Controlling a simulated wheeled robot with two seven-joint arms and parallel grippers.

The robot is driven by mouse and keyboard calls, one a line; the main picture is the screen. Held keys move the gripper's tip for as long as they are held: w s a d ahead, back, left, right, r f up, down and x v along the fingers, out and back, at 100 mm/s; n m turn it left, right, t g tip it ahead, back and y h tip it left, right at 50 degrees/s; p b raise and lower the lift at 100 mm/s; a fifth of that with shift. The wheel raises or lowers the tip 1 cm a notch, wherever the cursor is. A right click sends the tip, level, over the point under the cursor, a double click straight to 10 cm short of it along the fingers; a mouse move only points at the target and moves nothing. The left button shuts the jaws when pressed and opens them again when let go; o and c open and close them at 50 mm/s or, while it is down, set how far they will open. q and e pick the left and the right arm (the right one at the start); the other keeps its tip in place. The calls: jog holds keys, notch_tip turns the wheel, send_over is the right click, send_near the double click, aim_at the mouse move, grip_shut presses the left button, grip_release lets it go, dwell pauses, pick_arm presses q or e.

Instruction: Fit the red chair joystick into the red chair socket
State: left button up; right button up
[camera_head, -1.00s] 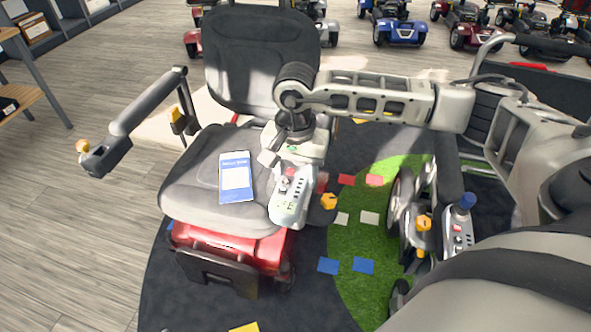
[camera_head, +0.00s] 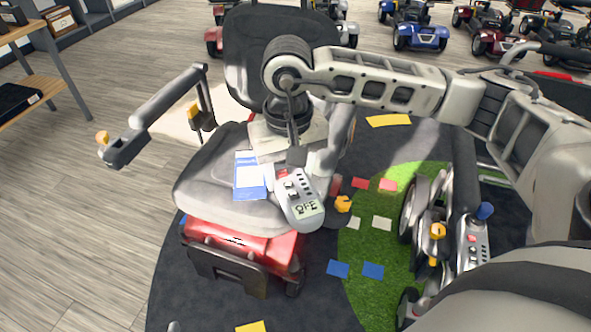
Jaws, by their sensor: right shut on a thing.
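The red chair (camera_head: 240,245) has a dark seat, with its back away from me. My right gripper (camera_head: 284,160) points down over the seat's right side and is shut on the red chair joystick (camera_head: 302,205). This is a grey control box with buttons and a display reading OFF, tilted and raised near the right front corner. An orange knob (camera_head: 343,204) sits just right of it, by the right armrest. The left armrest (camera_head: 165,105) ends in a dark block with another orange knob (camera_head: 102,138). I cannot tell which part is the socket. My left gripper is not in view.
A blue and white card (camera_head: 249,178) lies on the seat, partly hidden by my gripper. A second chair with a joystick box (camera_head: 472,242) and blue knob stands at the right. Colored squares lie on the green and dark mats. Floor at the left is clear.

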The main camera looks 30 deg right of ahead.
jog(key=shift+w+d+f+m, duration=0.2)
jog(key=shift+f+m, duration=0.1)
jog(key=shift+m, duration=0.1)
jog(key=d+f+m, duration=0.1)
jog(key=m, duration=0.1)
jog(key=w+d+f+m+b, duration=0.1)
jog(key=d+f+m, duration=0.3)
jog(key=shift+w+f+m+b, duration=0.15)
jog(key=shift+w+m+b, duration=0.15)
jog(key=shift+w+m, duration=0.1)
jog(key=shift+d+f+m, duration=0.15)
jog(key=shift+d+m, duration=0.1)
jog(key=shift+m, duration=0.05)
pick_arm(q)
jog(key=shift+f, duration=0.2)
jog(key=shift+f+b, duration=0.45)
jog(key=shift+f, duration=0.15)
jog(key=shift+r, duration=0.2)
